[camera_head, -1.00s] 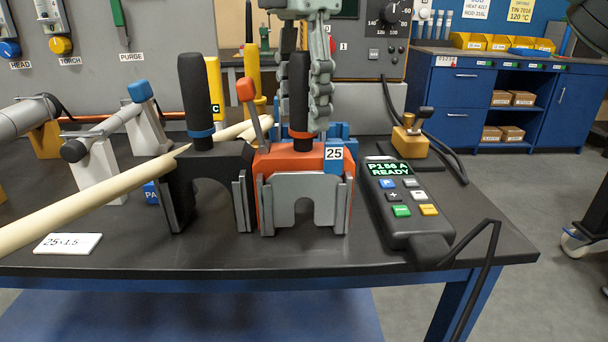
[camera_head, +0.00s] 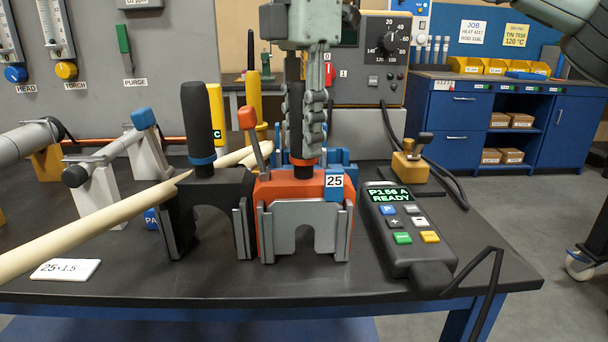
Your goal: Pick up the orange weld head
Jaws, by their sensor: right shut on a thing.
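The orange weld head (camera_head: 290,188) stands upright on the dark bench, with grey jaw plates in front, a "25" label and a black upright handle. My right gripper (camera_head: 305,135) reaches down from above and is shut on this handle, just over its orange collar. The gripper's fingers hide much of the handle. The weld head still appears to rest on the bench top. My left gripper is not in view.
A black weld head (camera_head: 208,190) with a blue-ringed handle stands close at left. A handheld pendant (camera_head: 405,225) reading "READY" lies close at right. A white card (camera_head: 66,269) lies front left.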

